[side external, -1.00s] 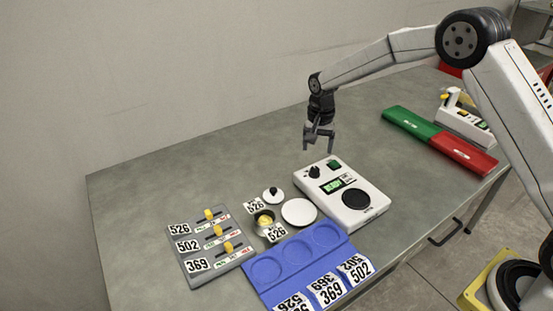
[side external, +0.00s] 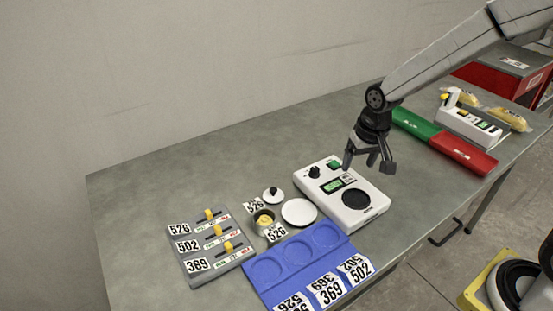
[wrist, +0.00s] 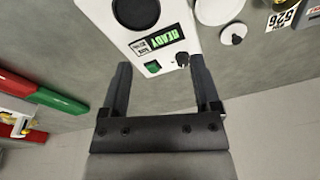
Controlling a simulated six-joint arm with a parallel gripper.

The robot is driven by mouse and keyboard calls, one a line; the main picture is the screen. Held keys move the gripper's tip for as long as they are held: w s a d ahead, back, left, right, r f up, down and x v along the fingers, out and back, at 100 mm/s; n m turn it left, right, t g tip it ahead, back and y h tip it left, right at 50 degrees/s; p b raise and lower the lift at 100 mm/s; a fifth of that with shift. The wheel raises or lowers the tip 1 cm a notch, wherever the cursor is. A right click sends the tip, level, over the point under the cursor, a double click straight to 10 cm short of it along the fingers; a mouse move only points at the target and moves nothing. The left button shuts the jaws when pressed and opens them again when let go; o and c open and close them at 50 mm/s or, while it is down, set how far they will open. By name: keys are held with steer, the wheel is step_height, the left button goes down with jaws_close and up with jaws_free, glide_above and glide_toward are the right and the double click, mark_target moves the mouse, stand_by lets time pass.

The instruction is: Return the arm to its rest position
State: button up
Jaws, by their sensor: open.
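My gripper (side external: 368,163) is open and empty. In the side external view it hangs above the table, just behind and over the back right of the white checkweigher unit (side external: 337,207). That unit has a round dark plate, a black knob and a green-lit display. In the wrist view the two fingers of my gripper (wrist: 160,66) stand apart, with the unit's green button and knob edge seen between and beyond them. The display there reads READY (wrist: 162,40). Nothing is held between the fingers.
A blue tray (side external: 246,272) with round recesses, a grey slider board (side external: 192,262), a white disc (side external: 299,212) and a small pot (side external: 264,217) stand left. Green (side external: 412,123) and red (side external: 462,155) bars lie right, near a white device (side external: 466,126). The table's back left is clear.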

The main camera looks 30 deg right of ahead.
steer(key=s+n+t, duration=0.1)
steer(key=s+n, duration=0.2)
steer(key=s, duration=0.8)
steer(key=shift+s+f, duration=0.15)
steer(key=shift+s, duration=0.15)
